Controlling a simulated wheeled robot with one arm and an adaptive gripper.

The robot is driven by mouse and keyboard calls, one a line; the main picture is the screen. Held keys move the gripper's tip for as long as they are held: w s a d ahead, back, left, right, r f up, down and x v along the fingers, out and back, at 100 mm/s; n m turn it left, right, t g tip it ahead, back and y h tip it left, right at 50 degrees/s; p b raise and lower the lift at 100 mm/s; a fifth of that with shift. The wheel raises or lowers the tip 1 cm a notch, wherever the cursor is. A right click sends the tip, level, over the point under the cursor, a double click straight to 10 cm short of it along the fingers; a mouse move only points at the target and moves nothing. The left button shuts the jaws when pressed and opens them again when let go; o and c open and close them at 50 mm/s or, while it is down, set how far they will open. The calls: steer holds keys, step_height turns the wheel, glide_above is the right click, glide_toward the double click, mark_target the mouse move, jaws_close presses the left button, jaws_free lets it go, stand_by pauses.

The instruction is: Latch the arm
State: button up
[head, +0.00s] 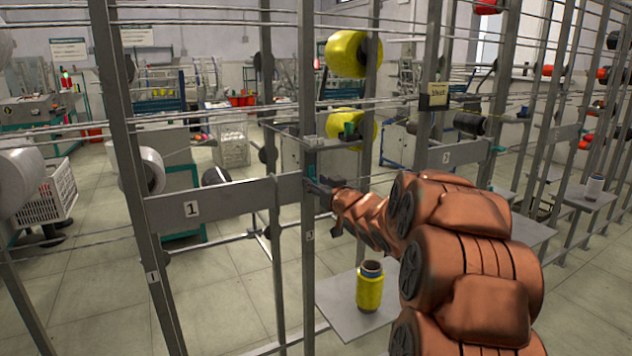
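My gripper (320,190) is at a grey upright post, at the right end of the grey crossbar marked 1 (235,199). Its dark fingers are small and partly merge with the post, so I cannot tell if they are open, shut or touching anything. A small teal part (310,171) sits on the post just above the fingers. I cannot clearly make out the arm to be latched or its latch position. A yellow bobbin (370,290) stands upright on a grey shelf (335,306) below my gripper.
A large yellow spool (346,54) hangs above my gripper, with another yellow spool (350,128) below it. Grey posts and thin horizontal rods surround the arm closely. A second crossbar marked 2 (460,154) is to the right.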

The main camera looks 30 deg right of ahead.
steer(key=shift+w, duration=0.35)
jaws_close()
stand_by(0.3)
